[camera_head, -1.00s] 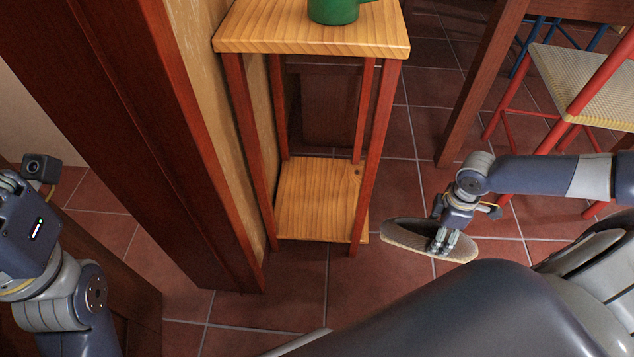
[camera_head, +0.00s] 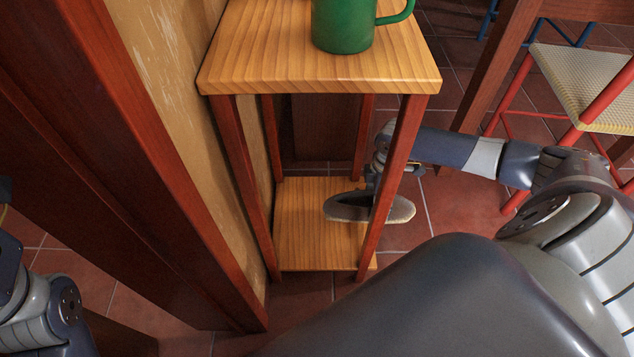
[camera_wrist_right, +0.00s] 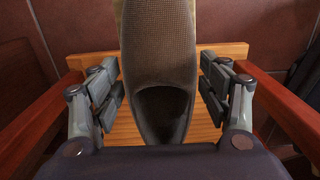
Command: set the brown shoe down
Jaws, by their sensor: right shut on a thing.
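The brown shoe (camera_head: 345,207) is in my right gripper (camera_head: 372,190), over the lower shelf (camera_head: 300,238) of the wooden stand. In the head view the stand's front right leg crosses in front of the shoe, and the toe end sticks out to the right of that leg. In the right wrist view the shoe (camera_wrist_right: 160,60) lies between the two fingers of the gripper (camera_wrist_right: 162,95), its opening towards me. The shelf (camera_wrist_right: 205,125) shows beneath it. I cannot tell whether the sole touches the shelf. Only part of my left arm shows at the lower left; its gripper is out of view.
The stand's top (camera_head: 280,60) carries a green mug (camera_head: 343,25) above the shelf. Red-brown legs (camera_head: 392,180) bound the shelf's corners. A wall and a door frame (camera_head: 130,150) stand close on the left. A red chair (camera_head: 590,85) is at the right.

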